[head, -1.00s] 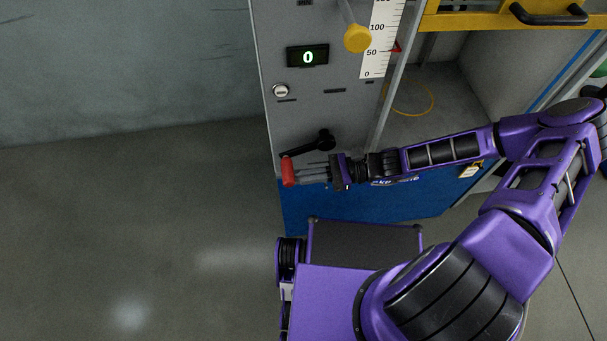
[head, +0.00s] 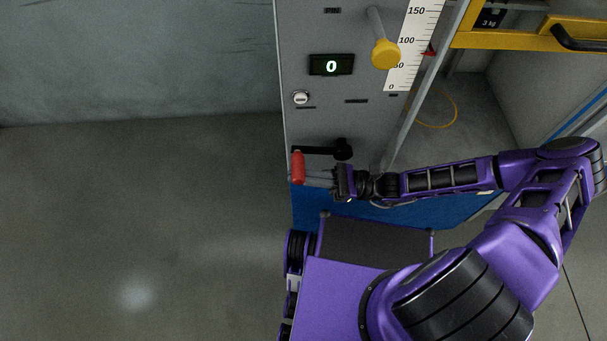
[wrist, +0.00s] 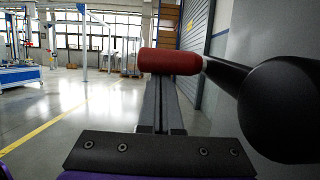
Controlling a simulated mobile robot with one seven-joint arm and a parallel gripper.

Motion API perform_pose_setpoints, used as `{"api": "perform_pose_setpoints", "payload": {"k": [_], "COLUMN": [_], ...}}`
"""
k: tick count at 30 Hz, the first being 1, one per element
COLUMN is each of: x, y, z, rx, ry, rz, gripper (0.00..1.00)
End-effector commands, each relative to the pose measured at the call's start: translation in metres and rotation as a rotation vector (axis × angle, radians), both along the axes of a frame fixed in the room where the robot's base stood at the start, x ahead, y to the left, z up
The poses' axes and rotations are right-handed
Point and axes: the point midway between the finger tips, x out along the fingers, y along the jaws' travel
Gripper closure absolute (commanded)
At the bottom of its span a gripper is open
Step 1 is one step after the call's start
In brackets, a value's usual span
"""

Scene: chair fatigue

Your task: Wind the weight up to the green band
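The crank has a black arm (head: 318,150) on a dark hub at the panel's lower part, pointing left, with a red grip (head: 298,168) at its outer end. My gripper (head: 310,178) is at the grip from the right. In the wrist view, the red grip (wrist: 170,61) lies across the ends of my fingers (wrist: 160,105), which are close together beneath it; their tips are hidden. The white scale (head: 413,50) has a red pointer (head: 430,50) beside it, between the 50 and 100 marks. The green band and the weight are not clearly visible.
The grey panel has a display (head: 331,66) reading 0, a yellow knob (head: 385,53) and a small round button (head: 301,98). A yellow frame (head: 520,38) with a black handle is at the upper right. The floor (head: 140,220) to the left is clear.

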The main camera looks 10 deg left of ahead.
Motion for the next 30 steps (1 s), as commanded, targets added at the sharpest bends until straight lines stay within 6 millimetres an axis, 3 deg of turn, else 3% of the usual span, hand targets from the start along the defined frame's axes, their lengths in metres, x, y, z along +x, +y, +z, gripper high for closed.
{"api": "perform_pose_setpoints", "payload": {"k": [1, 9, 30], "x": [0.0, -0.001, 0.0], "y": [0.001, 0.001, -0.002], "z": [0.008, 0.021, 0.04], "rx": [0.01, 0.01, 0.187], "ry": [0.0, 0.0, 0.044], "rz": [0.002, 0.003, 0.003], "gripper": [1.0, 1.0, 1.0]}}
